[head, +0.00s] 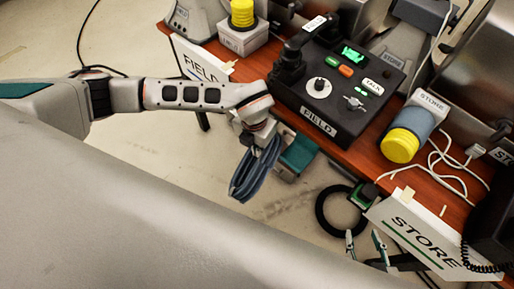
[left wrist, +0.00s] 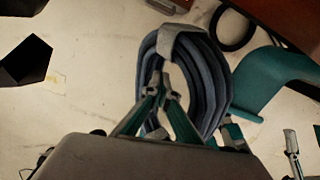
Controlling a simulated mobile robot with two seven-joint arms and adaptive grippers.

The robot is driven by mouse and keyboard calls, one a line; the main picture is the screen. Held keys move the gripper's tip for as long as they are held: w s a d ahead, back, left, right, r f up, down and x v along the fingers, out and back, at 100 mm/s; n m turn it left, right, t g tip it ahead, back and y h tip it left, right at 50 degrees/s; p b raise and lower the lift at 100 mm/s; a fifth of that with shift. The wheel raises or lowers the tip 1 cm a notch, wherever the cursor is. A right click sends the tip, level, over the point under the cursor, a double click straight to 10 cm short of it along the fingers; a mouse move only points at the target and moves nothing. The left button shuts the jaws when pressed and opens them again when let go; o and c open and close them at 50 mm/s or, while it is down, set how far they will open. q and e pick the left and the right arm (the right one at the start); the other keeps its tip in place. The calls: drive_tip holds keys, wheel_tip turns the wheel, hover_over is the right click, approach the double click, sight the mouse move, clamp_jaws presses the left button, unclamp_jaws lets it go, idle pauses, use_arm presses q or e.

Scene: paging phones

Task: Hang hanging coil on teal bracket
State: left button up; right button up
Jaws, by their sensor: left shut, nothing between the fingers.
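The hanging coil (head: 257,170), a blue-grey bundle of loops with a light tie, hangs just below my left gripper (head: 252,136) in the head view. In the left wrist view the coil (left wrist: 219,75) surrounds the closed fingertips of my left gripper (left wrist: 161,78). The fingers look shut with nothing pinched; what bears the coil is unclear. The teal bracket (head: 299,154) sticks out from the table front, right of the coil; it also shows in the left wrist view (left wrist: 272,78). Whether coil and bracket touch is unclear. My right gripper (head: 364,241) is open and empty at lower right.
A black ring-shaped coil (head: 321,216) hangs from a dark-green bracket near my right gripper. The wooden table (head: 345,150) carries a black FIELD console (head: 325,105), a yellow-capped roll (head: 400,145), white cables and a STORE sign (head: 415,235). Floor left of the table is clear.

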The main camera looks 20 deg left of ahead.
use_arm(q)
drive_tip(key=o, duration=0.7)
wheel_tip(320, 180, up, 10)
drive_tip(key=shift+a+r, duration=0.2)
drive_tip(key=shift+r, duration=0.15)
drive_tip(key=shift+s, duration=0.15)
